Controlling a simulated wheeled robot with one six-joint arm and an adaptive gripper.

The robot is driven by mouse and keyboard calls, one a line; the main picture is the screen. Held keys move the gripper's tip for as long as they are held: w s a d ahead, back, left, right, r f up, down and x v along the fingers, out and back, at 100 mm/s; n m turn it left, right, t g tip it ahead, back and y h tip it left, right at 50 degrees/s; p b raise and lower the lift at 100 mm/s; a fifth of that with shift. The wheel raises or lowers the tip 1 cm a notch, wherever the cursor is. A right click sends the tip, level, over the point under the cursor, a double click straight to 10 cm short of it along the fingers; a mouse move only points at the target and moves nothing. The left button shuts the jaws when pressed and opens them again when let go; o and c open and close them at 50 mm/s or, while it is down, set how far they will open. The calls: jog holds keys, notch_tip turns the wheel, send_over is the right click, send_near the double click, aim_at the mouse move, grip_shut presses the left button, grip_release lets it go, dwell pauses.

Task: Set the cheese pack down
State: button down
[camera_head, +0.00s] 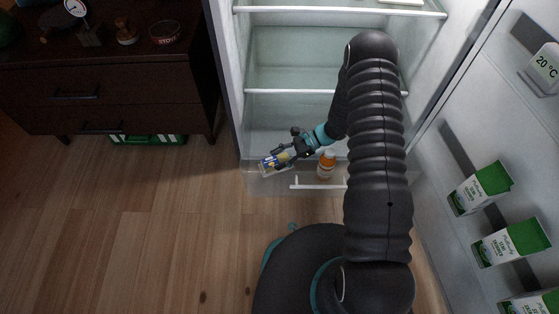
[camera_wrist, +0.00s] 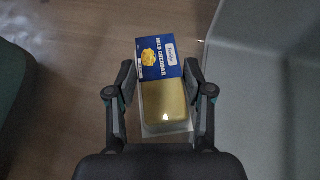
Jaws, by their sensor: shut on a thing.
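The cheese pack (camera_wrist: 165,100) is a flat block with a blue "Mild Cheddar" label at its far end and a yellow part nearer my wrist. My gripper (camera_wrist: 161,95) is shut on it, with one finger on each long side. In the head view the cheese pack (camera_head: 272,164) shows small at the tip of my gripper (camera_head: 282,156), at the front left of the fridge's low drawer (camera_head: 256,184). I cannot tell whether the pack touches the drawer's edge.
An orange-capped bottle (camera_head: 326,164) stands in the drawer just right of my gripper. Glass shelves (camera_head: 290,80) lie above. The open fridge door at right holds several green-and-white cartons (camera_head: 480,188). A dark dresser (camera_head: 100,85) stands left. Wooden floor (camera_head: 130,220) is clear in front.

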jog(key=shift+f, duration=0.75)
jog(key=shift+f, duration=0.1)
jog(key=shift+c, duration=2.2)
grip_release()
